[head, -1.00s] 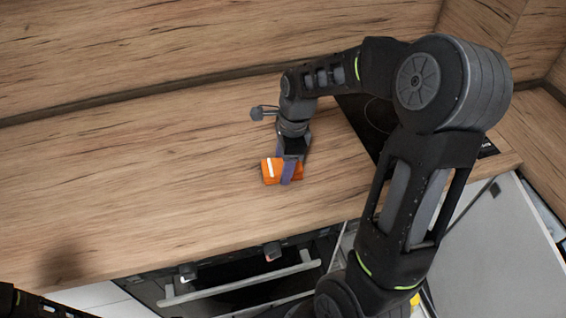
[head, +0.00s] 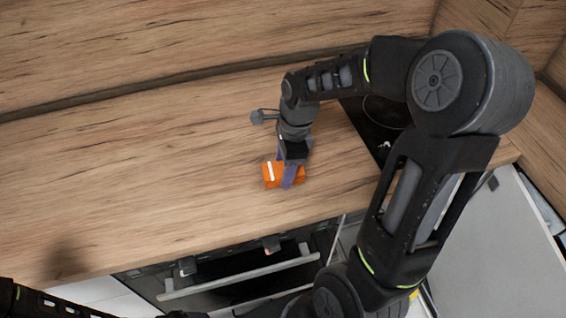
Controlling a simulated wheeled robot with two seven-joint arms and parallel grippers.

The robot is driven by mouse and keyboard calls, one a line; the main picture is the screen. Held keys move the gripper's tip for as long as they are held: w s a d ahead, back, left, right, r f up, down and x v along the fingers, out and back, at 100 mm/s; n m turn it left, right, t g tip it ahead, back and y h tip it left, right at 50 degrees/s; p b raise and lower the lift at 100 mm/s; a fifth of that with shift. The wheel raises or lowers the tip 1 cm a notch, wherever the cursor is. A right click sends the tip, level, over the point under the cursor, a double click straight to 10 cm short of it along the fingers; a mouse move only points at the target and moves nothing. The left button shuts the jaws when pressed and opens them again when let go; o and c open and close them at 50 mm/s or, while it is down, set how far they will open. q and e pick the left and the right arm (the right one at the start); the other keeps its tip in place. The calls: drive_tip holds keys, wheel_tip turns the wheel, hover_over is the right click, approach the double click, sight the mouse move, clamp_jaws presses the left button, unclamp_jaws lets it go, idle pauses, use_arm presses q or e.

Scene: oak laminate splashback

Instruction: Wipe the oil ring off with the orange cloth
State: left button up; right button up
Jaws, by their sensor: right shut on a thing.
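The orange cloth (head: 269,181), with a white stripe, is bunched on the wooden worktop (head: 150,170) near its front edge, in the middle of the head view. My right gripper (head: 289,179) points down over it and is shut on it, its purple fingers against the cloth's right part. The cloth appears to touch the worktop. I cannot make out an oil ring on the bare wood; whether any lies under the cloth or gripper is hidden. Part of my left arm shows at the lower left, but its gripper is out of view.
A black hob (head: 378,122) lies to the right, partly behind my right arm. An oven with a bar handle (head: 240,279) is below the front edge. A wooden splashback (head: 200,40) runs along the back. The worktop left of the cloth is clear, with a dark smudge or shadow (head: 65,260).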

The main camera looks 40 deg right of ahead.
drive_tip(key=shift+s+a, duration=0.1)
drive_tip(key=shift+s, duration=0.15)
drive_tip(key=shift+w, duration=0.15)
drive_tip(key=shift+w+d, duration=0.3)
drive_tip(key=shift+w, duration=0.25)
drive_tip(key=shift+w+d, duration=0.3)
drive_tip(key=shift+w, duration=0.25)
drive_tip(key=shift+r+p, duration=2.15)
drive_tip(key=shift+r, duration=0.4)
drive_tip(key=shift+f, duration=0.1)
